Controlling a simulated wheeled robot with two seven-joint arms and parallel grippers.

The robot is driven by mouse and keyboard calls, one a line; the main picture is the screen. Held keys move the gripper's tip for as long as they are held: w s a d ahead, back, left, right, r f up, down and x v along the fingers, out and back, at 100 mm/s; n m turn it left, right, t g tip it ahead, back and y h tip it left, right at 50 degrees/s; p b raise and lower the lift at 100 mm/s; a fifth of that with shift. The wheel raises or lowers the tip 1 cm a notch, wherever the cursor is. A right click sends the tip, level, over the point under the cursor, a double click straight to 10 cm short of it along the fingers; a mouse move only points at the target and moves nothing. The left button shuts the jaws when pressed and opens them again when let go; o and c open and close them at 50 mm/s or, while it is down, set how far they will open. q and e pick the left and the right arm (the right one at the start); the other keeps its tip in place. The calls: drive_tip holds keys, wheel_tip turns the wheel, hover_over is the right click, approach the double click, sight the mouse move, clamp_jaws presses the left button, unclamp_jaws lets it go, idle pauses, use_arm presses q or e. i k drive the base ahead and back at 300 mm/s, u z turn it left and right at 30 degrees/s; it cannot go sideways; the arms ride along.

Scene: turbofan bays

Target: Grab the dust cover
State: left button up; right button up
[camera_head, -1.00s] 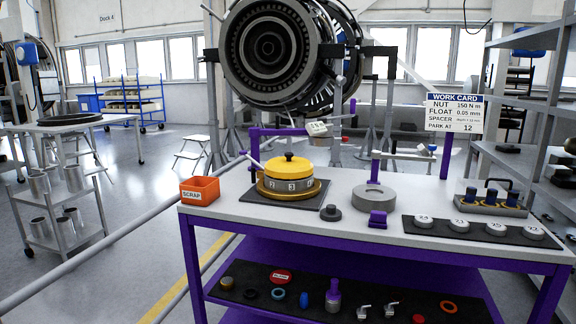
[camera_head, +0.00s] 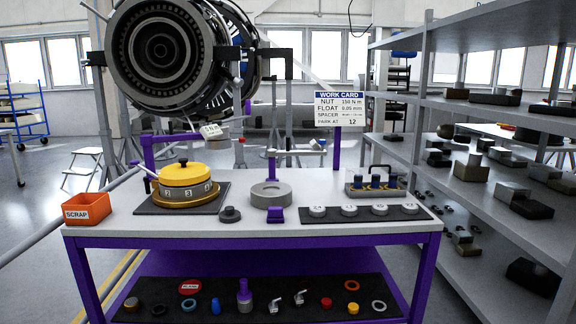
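A yellow domed cover (camera_head: 182,171) with a black knob sits on a round grey numbered ring (camera_head: 186,192) at the left of the bench; it looks like the dust cover. The ring rests on a wider brass-coloured base (camera_head: 160,202) over a dark mat (camera_head: 222,197). A light-coloured handle sticks out at the upper left of this assembly. Neither of my grippers is in view.
The white bench top (camera_head: 330,224) holds an orange scrap bin (camera_head: 87,208), a grey ring fixture (camera_head: 271,195), a dark strip with white discs (camera_head: 348,210) and a tray (camera_head: 377,190). Small parts lie on the lower shelf (camera_head: 262,308). Grey shelving (camera_head: 470,140) stands at the right.

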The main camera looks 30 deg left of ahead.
sight(182, 173)
drive_tip(key=z, duration=1.25)
drive_tip(key=k, duration=1.15)
drive_tip(key=u, duration=1.85)
drive_tip(key=i, duration=0.55)
